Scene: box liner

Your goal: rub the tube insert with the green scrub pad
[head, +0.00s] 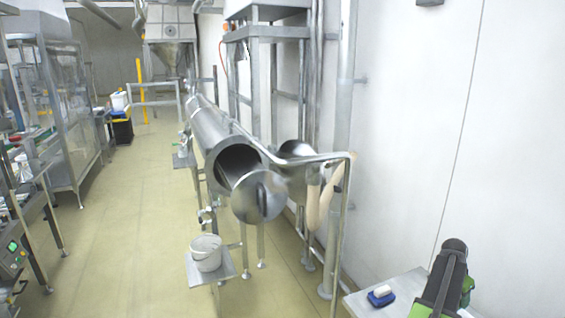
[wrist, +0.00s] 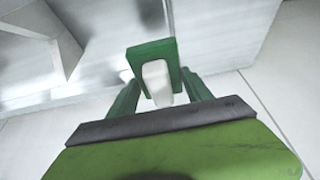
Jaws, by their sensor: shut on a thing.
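The tube insert (head: 258,196) is a shiny steel piece with a round end plate, sticking out of the open end of a long steel tube (head: 213,135) in the middle of the head view. The green scrub pad (wrist: 150,50), with a white grip block (wrist: 157,80), shows in the wrist view. My gripper (wrist: 160,97) is shut on it, one green finger on each side. In the head view my arm is at the lower right, well apart from the tube insert. The pad is mostly hidden there.
A side table (head: 415,283) at the lower right carries a blue pad with a white grip (head: 381,295). A white bucket (head: 206,252) stands on a small shelf below the tube. A bent steel rail (head: 346,210) stands right of the insert. The floor at left is open.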

